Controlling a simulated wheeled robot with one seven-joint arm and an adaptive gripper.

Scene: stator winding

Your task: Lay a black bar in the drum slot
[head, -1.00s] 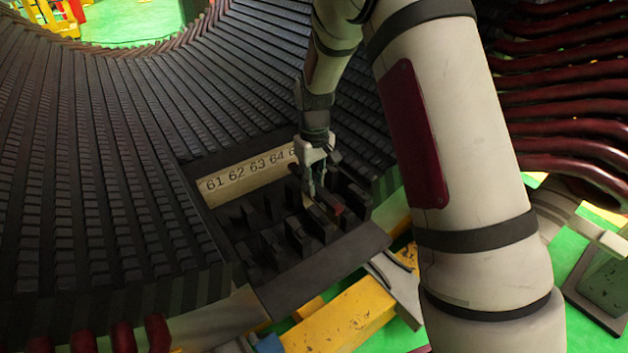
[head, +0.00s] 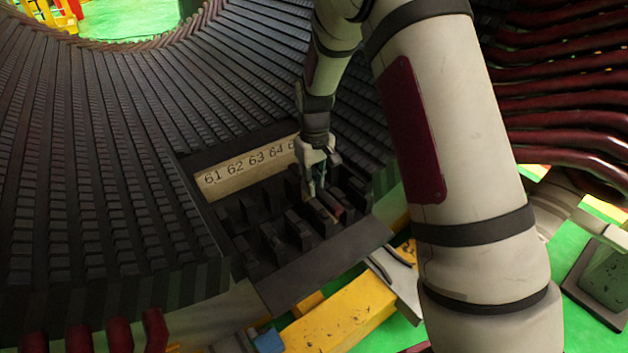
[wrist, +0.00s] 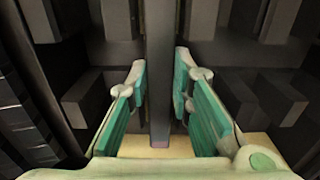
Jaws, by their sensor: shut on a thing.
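My gripper (head: 318,182) reaches down into a dark rack (head: 330,262) set in the side of the drum (head: 95,150). In the wrist view, its green-padded fingers (wrist: 160,103) stand on both sides of a long black bar (wrist: 160,75) and are shut on it. The bar runs away from me between the rack's blocks and has a pinkish near end. In the head view the fingers hide much of the bar. Whether it is clear of the rack cannot be told. Narrow ribbed slots run along the drum's curved face.
A pale strip with numbers 61 to 64 (head: 245,168) lies along the rack's back edge. Several dark upright blocks (head: 272,238) stand close around my gripper. Dark red coils (head: 570,100) are at the right. A yellow beam (head: 350,312) lies below the rack.

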